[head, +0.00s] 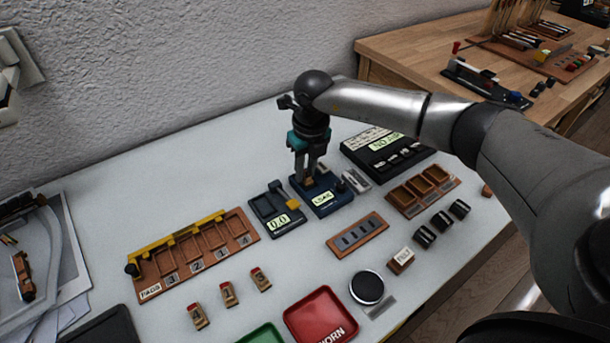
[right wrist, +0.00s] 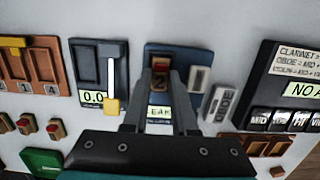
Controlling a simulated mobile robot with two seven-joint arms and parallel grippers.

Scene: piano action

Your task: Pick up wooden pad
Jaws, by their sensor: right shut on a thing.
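My right gripper (head: 307,180) points down over a blue tester (head: 334,202) with a small lit display. In the right wrist view its fingers (right wrist: 160,90) are shut on a small wooden pad (right wrist: 160,66) with a red top and what looks like a 2 on its face. The pad is at the tester's slot; I cannot tell whether it rests in it or hangs just above. Similar wooden pads stand in front of the brown rack, marked 4 (head: 197,318), 1 (head: 228,294) and 3 (head: 261,279). My left gripper is not in view.
A brown numbered rack (head: 152,291) with a yellow bar lies left. A dark gauge reading 0.0 (head: 277,215) stands beside the tester. A black panel (head: 385,152) is behind right. A red tray (head: 321,318) and green tray (head: 262,335) are in front.

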